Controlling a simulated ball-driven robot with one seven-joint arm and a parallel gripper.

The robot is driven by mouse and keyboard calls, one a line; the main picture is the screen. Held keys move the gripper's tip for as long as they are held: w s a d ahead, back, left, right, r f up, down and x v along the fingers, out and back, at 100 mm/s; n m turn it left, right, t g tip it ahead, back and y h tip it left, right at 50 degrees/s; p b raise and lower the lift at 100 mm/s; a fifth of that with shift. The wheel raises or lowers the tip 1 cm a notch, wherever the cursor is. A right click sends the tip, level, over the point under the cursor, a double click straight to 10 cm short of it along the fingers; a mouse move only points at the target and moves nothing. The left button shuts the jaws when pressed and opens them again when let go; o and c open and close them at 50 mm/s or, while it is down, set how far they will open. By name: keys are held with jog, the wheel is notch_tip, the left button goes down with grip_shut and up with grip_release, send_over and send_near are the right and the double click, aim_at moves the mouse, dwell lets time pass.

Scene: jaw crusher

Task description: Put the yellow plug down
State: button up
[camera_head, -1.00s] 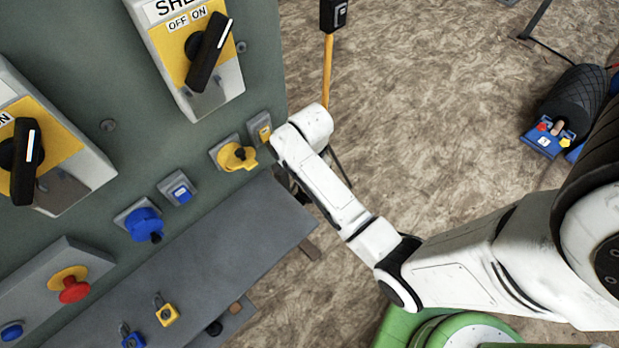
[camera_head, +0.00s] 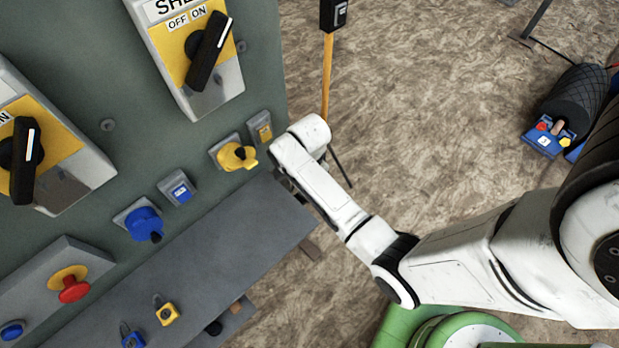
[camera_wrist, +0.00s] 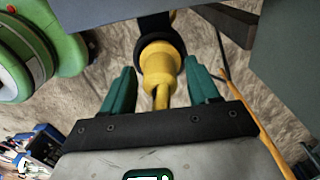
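The yellow plug (camera_wrist: 159,68) is between the two teal fingers of my gripper (camera_wrist: 160,70) in the wrist view. In the head view my gripper is hidden under my white wrist, near the right end of the grey shelf (camera_head: 235,232), so the plug does not show there.
A yellow socket (camera_head: 236,156) and a blue socket (camera_head: 144,224) are on the green panel (camera_head: 90,70) above the shelf. Yellow and blue padlocks (camera_head: 166,314) sit at the shelf's front. An orange pole (camera_head: 327,80) stands behind my wrist.

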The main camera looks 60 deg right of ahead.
notch_tip(320, 180, up, 12)
jog(key=s+a+n, duration=0.3)
jog(key=s+n, duration=0.1)
jog(key=n, duration=0.3)
jog(key=s+a+n, duration=0.4)
jog(key=s+n, duration=0.1)
jog(key=n, duration=0.1)
jog(key=s+a+f+n+t, duration=0.1)
jog(key=s+a+n, duration=0.3)
jog(key=n, duration=0.3)
jog(key=shift+s+a+n, duration=0.1)
jog(key=shift+s+n, duration=0.2)
jog(key=shift+s, duration=0.1)
notch_tip(320, 180, down, 2)
jog(key=shift+a+f+b, duration=0.1)
jog(key=shift+f+b, duration=0.1)
jog(key=shift+b, duration=1.05)
